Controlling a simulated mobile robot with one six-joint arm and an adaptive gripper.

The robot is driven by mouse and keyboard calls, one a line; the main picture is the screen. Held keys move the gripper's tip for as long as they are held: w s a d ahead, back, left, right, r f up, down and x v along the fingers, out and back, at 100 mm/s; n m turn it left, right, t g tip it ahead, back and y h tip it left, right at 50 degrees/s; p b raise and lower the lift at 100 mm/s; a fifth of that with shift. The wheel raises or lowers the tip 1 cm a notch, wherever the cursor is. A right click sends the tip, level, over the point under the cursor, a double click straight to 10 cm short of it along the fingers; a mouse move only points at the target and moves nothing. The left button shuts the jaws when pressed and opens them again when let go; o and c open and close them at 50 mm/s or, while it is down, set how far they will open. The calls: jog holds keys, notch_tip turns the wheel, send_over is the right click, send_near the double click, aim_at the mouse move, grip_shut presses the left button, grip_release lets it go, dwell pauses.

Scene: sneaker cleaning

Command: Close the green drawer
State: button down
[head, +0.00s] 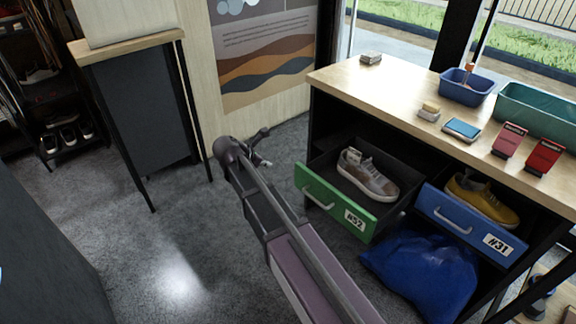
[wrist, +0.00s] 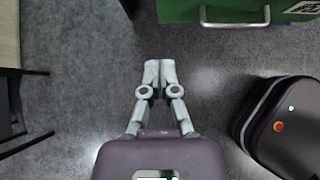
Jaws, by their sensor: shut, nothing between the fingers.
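In the head view my arm reaches up to the left of the drawer, and the fingertips are mostly hidden.
A blue drawer (head: 471,227), labelled #31, also stands open to the right, holding a yellow sneaker (head: 481,200). A blue bag (head: 422,272) lies below. A dark stand (head: 146,110) is at the back left. Grey floor (head: 180,265) is free left of my arm.

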aim_at(296, 166)
jog(key=shift+f, duration=0.1)
jog(key=shift+w+d+r+b+x, duration=0.3)
jog(key=shift+b+x, duration=0.85)
jog(key=shift+x, duration=0.95)
jog(key=shift+w+d+r+b+x, duration=0.15)
jog(key=shift+d+r+b+x, duration=0.2)
jog(key=shift+b+x, duration=1.35)
jog(key=shift+w+d+r+b+x, duration=0.25)
jog(key=shift+r+b+x, duration=0.3)
jog(key=shift+x, duration=2)
jog(key=shift+d+f, duration=0.1)
jog(key=shift+d, duration=0.05)
jog(key=shift+w, duration=0.1)
